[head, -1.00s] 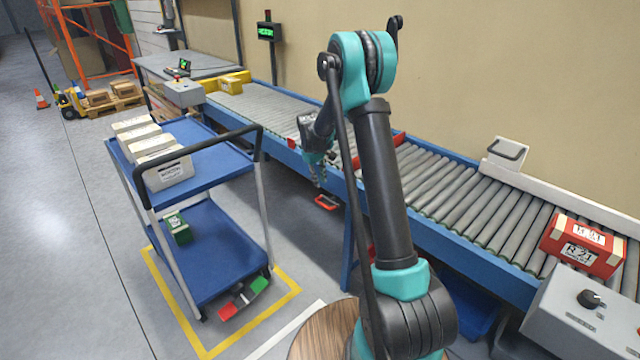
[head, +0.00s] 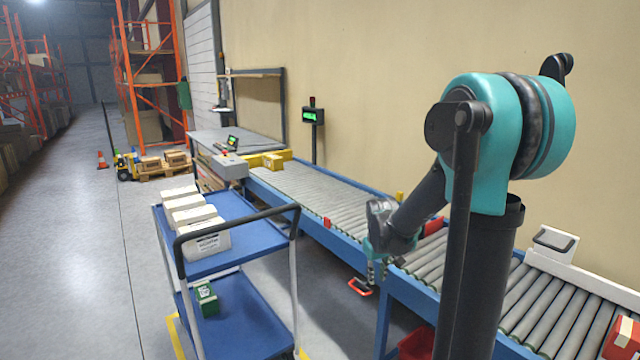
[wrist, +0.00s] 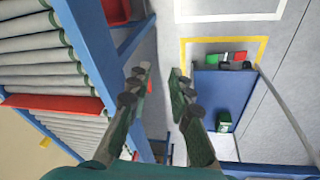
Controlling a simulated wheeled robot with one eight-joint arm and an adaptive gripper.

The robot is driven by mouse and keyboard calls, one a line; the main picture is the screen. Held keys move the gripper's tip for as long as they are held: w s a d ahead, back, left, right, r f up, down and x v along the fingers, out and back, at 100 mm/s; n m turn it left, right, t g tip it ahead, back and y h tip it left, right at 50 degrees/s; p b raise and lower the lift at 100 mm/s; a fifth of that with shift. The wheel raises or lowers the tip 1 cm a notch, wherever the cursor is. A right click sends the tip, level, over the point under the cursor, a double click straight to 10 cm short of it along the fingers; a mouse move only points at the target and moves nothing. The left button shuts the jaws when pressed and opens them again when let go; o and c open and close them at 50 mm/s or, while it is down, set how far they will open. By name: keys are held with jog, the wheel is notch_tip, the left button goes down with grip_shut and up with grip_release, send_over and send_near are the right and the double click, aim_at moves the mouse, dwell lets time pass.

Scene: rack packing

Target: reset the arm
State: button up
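My gripper (head: 377,268) hangs from the bent arm near the conveyor's front edge in the head view. In the wrist view my gripper (wrist: 160,85) points down with its two fingers apart. Nothing is between the fingers; grey floor shows through the gap. The roller conveyor (wrist: 75,25) lies on the left of the wrist view and the blue cart (wrist: 222,92) on the right.
The cart (head: 262,236) holds several white boxes (head: 200,222) on top and a green box (head: 205,298) below. A red box (head: 622,338) sits on the rollers at the right. Open floor (head: 85,260) is at left.

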jog(key=s+d+f+m, duration=0.1)
jog(key=s, duration=0.9)
jog(key=s+f+m+t, duration=0.1)
jog(key=s+f+m, duration=0.1)
jog(key=s, duration=0.9)
jog(key=shift+d+m+y, duration=0.3)
jog(key=shift+d, duration=0.05)
